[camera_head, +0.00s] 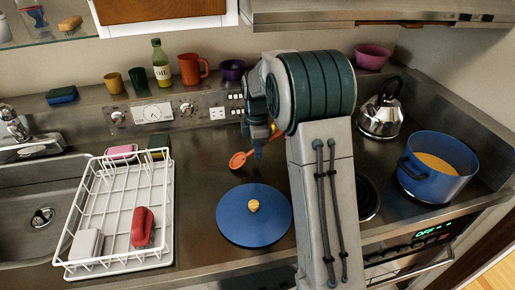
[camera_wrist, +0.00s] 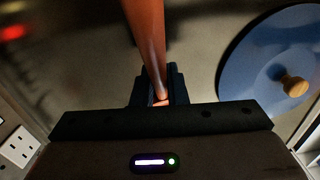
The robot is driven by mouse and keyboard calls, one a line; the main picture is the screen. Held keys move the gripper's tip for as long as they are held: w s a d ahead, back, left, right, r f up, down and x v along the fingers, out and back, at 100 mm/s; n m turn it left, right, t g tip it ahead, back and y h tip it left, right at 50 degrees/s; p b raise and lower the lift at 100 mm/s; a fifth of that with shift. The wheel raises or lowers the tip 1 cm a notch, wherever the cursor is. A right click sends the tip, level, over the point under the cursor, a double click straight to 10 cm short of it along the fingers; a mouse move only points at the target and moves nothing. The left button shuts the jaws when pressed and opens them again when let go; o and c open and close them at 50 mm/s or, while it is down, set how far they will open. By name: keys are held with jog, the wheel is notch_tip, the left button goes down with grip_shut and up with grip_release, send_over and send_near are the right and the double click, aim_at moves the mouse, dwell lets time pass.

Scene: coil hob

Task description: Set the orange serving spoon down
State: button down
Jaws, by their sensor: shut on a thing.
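The orange serving spoon (camera_head: 238,160) shows in the head view left of my arm, its bowl end above or on the steel counter behind the blue lid; I cannot tell whether it touches. My gripper (camera_head: 257,150) is partly hidden by my arm in the head view. In the wrist view my gripper (camera_wrist: 157,92) is shut on the handle of the orange serving spoon (camera_wrist: 147,35), which runs up out of the picture.
A blue lid (camera_head: 238,222) with a wooden knob lies in front of the spoon. A white dish rack (camera_head: 88,212) stands left. A blue pot (camera_head: 440,180) and a kettle (camera_head: 381,112) stand right. Bare counter (camera_head: 200,180) lies between rack and lid.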

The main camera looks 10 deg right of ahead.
jog(key=shift+f, duration=0.15)
jog(key=c, duration=1.4)
grip_release()
jog(key=shift+c, duration=0.2)
